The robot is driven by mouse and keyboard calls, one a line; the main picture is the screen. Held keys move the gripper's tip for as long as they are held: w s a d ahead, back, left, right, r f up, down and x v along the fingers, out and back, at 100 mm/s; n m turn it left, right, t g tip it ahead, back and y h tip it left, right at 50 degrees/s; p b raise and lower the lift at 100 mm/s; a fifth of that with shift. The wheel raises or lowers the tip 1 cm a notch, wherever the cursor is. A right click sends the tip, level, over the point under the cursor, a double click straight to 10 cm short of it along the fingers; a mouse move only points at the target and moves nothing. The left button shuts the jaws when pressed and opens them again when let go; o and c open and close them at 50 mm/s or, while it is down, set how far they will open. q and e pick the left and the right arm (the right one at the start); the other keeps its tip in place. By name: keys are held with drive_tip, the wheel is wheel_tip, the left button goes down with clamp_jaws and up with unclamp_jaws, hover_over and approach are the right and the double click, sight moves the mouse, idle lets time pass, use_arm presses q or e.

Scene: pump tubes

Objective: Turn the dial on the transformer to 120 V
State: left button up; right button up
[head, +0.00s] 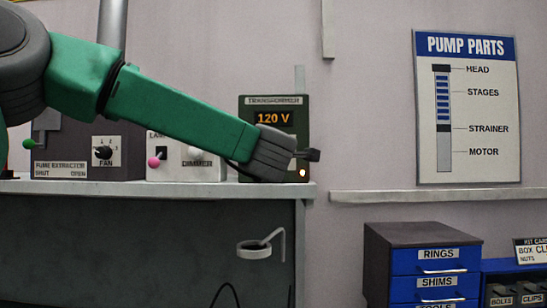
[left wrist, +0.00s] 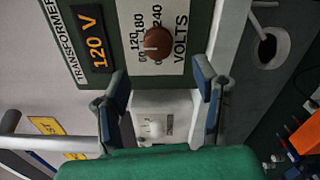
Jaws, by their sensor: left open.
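The dark green transformer (head: 246,130) stands on the shelf behind my left arm, and its orange display reads 120 V. In the left wrist view the transformer (left wrist: 101,72) appears turned on its side, also with 120 V lit. Its round brown dial (left wrist: 155,43) sits on a white VOLTS scale, with a small pale mark towards the 120 side. My left gripper (head: 308,154) is in front of the transformer and hides the dial in the head view. In the left wrist view its fingers (left wrist: 160,86) are apart, empty, and clear of the dial. My right gripper is not in view.
A fume extractor panel (head: 75,160) and a dimmer box (head: 193,172) share the shelf (head: 200,188) to the left. A ring holder (head: 254,252) sticks out below. Blue drawers (head: 436,268) stand at lower right.

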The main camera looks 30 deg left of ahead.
use_arm(q)
drive_tip(key=v, duration=0.3)
drive_tip(key=shift+w+d, duration=0.1)
drive_tip(key=shift+d, duration=0.2)
drive_tip(key=shift+a, duration=0.15)
